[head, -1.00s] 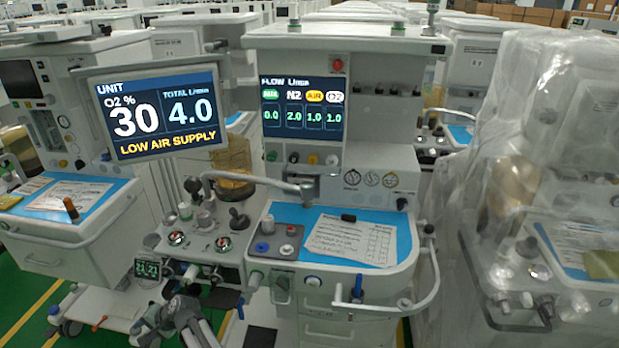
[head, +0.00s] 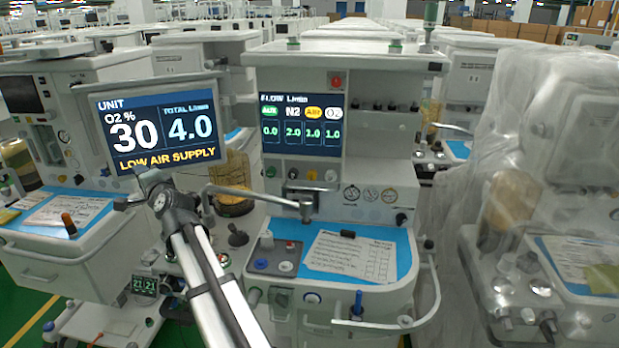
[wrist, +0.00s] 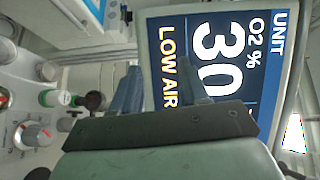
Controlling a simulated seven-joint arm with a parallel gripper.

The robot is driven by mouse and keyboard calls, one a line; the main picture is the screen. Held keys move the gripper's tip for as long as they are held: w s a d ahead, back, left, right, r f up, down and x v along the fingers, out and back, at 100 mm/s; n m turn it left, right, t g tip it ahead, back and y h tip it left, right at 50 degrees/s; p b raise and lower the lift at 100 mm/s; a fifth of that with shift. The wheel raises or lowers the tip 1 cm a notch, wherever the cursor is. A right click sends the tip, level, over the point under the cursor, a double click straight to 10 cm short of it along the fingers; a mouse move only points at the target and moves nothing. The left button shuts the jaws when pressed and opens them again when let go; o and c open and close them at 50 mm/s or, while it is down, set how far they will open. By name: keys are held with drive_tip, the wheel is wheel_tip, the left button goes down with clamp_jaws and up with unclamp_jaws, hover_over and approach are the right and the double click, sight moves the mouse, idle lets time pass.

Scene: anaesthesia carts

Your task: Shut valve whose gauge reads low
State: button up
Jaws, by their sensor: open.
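My gripper (head: 135,190) is raised in front of the lower edge of the unit screen (head: 158,122). It is open and empty; both fingers show in the wrist view (wrist: 160,85). The screen reads "LOW AIR SUPPLY". Three small round gauges (head: 370,194) sit on the central cart's face; their needles are too small to read. Coloured knobs (head: 311,174) line up under the flow screen (head: 302,122), right of my gripper and apart from it. The wrist view shows a grey knob (wrist: 35,135) and a green-ended knob (wrist: 97,100) at left. I cannot tell which valve matches which gauge.
A jointed metal bar (head: 255,194) crosses in front of the central cart, right of my gripper. A blue worktop (head: 395,238) holds a paper sheet (head: 352,257). A plastic-wrapped cart (head: 540,190) stands at right. Another cart (head: 60,245) stands at left.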

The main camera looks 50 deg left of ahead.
wheel_tip(320, 180, up, 3)
drive_tip(key=w+t, duration=0.1)
drive_tip(key=w, duration=0.1)
drive_tip(key=n+t+h, duration=1)
drive_tip(key=n+t, duration=0.4)
drive_tip(key=t, duration=0.2)
approach(311, 177)
drive_tip(key=x, duration=1)
drive_tip(key=shift+w+a, duration=0.15)
drive_tip(key=shift+w, duration=0.05)
drive_tip(key=shift+c, duration=0.3)
